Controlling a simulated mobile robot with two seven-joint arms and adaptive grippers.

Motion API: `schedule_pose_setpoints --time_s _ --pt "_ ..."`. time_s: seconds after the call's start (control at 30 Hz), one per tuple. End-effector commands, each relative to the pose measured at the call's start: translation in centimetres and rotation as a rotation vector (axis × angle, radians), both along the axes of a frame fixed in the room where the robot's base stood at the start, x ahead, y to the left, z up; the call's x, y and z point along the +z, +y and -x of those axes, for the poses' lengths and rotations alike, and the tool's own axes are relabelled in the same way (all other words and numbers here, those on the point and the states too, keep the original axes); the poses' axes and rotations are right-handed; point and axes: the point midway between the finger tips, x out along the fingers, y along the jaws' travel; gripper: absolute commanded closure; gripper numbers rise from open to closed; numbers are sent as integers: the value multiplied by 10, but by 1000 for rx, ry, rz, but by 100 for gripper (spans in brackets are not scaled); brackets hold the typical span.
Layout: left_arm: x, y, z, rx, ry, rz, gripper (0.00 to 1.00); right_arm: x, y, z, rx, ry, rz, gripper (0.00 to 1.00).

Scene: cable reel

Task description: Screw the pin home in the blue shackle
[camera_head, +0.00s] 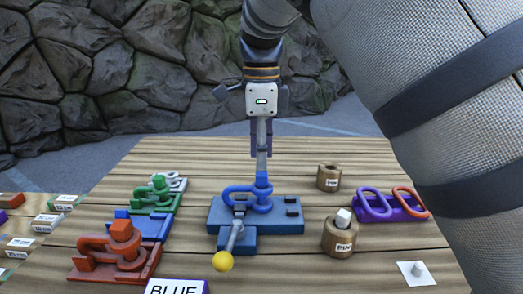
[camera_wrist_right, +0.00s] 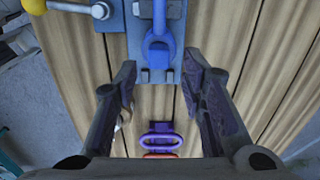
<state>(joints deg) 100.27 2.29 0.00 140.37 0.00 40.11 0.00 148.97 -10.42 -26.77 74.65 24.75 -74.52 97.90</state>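The blue shackle (camera_head: 238,192) lies on a blue base plate (camera_head: 285,222) at the table's middle. A blue pin head (camera_head: 262,181) stands upright at its right side; how deep the pin sits cannot be told. In the right wrist view the blue shackle (camera_wrist_right: 157,48) shows at the top centre. My right gripper (camera_head: 261,148) is above the pin, pointing down. My left gripper is not in view.
A lever with a yellow ball (camera_head: 222,261) lies in front of the shackle. Wooden cups (camera_head: 329,179) (camera_head: 338,240) and a purple rack of links (camera_head: 405,213) stand right. Red (camera_head: 112,262) and green (camera_head: 150,201) shackle blocks stand left. A BLUE sign (camera_head: 177,287) is in front.

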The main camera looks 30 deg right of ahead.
Motion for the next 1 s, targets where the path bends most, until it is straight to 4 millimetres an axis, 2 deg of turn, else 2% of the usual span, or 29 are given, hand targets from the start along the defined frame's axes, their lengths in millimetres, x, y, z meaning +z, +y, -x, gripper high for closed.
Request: schedule_pose_setpoints --time_s 0.23,0.73,1.0 --pt "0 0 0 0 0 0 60 -1 0 0 -2 1 -1 63" --pt "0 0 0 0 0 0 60 -39 0 1 -3 1 -1 63" --pt "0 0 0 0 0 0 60 -45 0 1 -4 0 -1 63"
